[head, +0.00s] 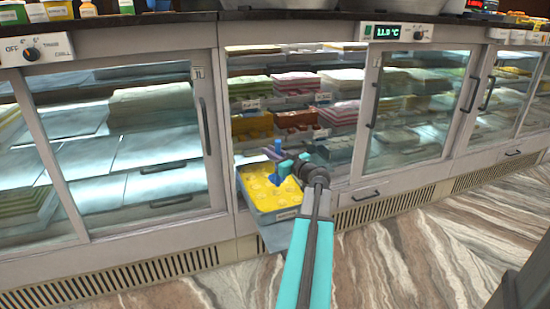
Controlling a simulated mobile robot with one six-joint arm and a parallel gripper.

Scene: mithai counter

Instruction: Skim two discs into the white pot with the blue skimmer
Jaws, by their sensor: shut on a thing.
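My gripper (281,170) is at the open middle bay of the glass counter, above a tray. I cannot pick out a white pot.
Shelves behind the tray hold stacked sweets (297,84) in several colours. Glass doors (120,150) stand left and right of the opening. A dark countertop (180,16) runs above, with jars and metal vessels on it. The marbled floor (420,250) in front is clear.

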